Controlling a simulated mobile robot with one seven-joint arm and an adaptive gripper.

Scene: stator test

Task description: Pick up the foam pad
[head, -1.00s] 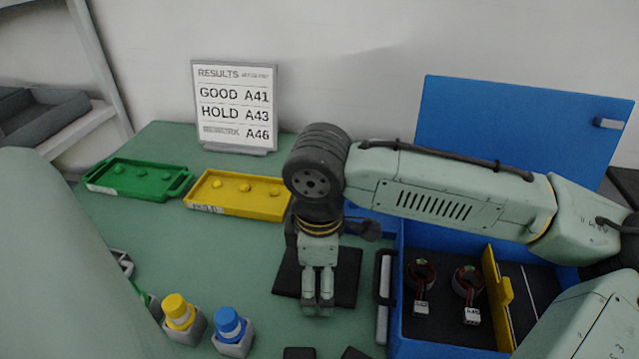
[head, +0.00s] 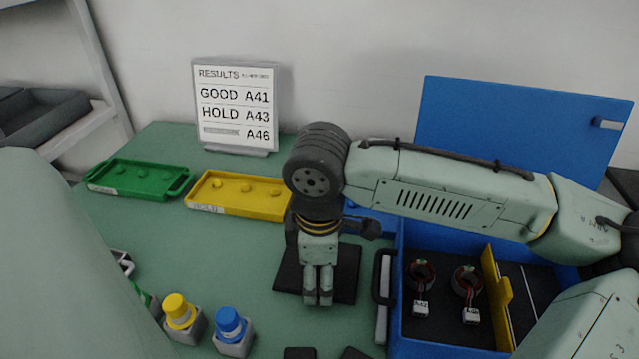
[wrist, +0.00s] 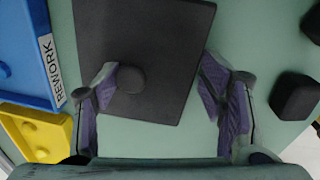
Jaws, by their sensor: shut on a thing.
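My gripper (head: 318,302) points down over the pad's front part. In the wrist view the fingers of my gripper (wrist: 158,88) stand apart, on either side of the pad's near part; the gripper is shut on the pad. The exact contact under the fingertips is hidden.
The open blue case (head: 400,330) with two wound stators stands right of the pad. A yellow tray (head: 240,205) and a green tray (head: 135,195) lie at back left. A results sign (head: 235,130) stands behind.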

